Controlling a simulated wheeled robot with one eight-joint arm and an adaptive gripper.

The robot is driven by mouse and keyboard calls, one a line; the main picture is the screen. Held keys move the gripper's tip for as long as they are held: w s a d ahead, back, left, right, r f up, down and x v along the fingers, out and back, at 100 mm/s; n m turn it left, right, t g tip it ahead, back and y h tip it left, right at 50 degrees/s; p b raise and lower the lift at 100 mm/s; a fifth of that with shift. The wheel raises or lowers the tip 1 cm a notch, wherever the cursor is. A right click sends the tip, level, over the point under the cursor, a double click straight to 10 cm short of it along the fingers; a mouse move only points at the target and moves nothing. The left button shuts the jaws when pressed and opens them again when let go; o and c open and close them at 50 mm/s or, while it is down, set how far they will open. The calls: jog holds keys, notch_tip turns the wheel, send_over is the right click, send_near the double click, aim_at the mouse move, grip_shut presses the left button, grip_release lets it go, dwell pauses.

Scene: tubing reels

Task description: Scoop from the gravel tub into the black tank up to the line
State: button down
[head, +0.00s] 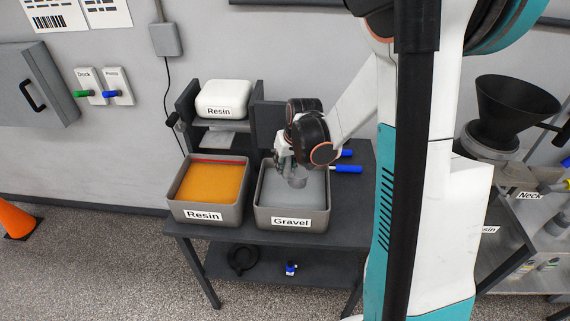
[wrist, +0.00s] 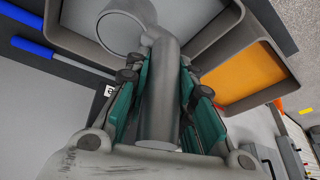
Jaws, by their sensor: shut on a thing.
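The gravel tub (head: 292,222) is a grey open bin labelled "Gravel" with a flat grey fill, standing on a dark table. My gripper (head: 285,160) is over this tub, pointing down. In the wrist view its teal fingers (wrist: 158,100) are shut on the grey handle of a scoop (wrist: 160,85). The scoop's round cup (head: 297,180) is inside the tub's outline, at or just above the gravel; I cannot tell if it touches. Its contents are not clear. A black funnel-shaped vessel (head: 503,105) stands at the right; I cannot tell whether it is the black tank. No fill line shows.
A resin tub (head: 205,215) with orange fill stands left of the gravel tub. A white box labelled "Resin" (head: 224,98) sits on a stand behind. A metal shelf (head: 520,215) is at far right, an orange cone (head: 15,220) at left.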

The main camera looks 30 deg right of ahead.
notch_tip(320, 180, up, 6)
jog(key=h+p, duration=0.1)
jog(key=p, duration=0.2)
jog(key=shift+r+h+p, duration=0.25)
jog(key=shift+h+p, duration=0.05)
jog(key=shift+h, duration=0.1)
dwell(0.4)
